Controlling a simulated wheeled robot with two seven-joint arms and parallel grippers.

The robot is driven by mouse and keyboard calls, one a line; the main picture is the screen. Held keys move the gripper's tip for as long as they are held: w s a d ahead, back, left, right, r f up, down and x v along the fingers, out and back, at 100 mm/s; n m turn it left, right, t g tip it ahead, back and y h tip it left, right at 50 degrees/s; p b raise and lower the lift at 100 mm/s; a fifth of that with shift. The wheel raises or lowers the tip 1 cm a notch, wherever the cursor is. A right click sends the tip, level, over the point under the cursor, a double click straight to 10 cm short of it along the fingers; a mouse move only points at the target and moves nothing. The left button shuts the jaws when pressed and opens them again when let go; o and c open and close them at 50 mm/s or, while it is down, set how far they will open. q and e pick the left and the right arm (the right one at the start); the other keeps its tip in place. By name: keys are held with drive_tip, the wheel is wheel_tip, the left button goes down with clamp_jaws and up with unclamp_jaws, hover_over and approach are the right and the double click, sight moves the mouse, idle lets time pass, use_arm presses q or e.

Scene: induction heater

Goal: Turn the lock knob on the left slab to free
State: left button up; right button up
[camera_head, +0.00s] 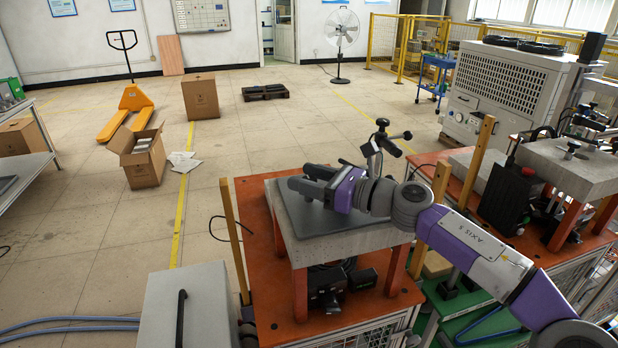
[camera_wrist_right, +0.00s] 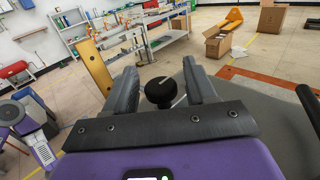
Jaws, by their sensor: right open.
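The left slab (camera_head: 345,240) is a grey block on red legs above the orange-topped bench. My right gripper (camera_head: 297,181) reaches in low over the slab's left part, its fingers pointing left. In the right wrist view the gripper (camera_wrist_right: 160,75) is open. A round black knob (camera_wrist_right: 159,92) shows between its two dark fingers, with visible gaps to both. In the head view the gripper hides this spot, so I cannot see the knob there. My left gripper is not in view.
A black clamp with a ball-ended lever (camera_head: 382,140) stands behind my right wrist. Wooden posts (camera_head: 236,240) rise beside the bench. The right slab (camera_head: 575,170) stands on a neighbouring bench with a black box (camera_head: 507,195) beside it.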

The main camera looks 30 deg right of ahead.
drive_tip(key=shift+s, duration=0.1)
drive_tip(key=shift+p+v, duration=0.75)
drive_tip(key=shift+v, duration=2.95)
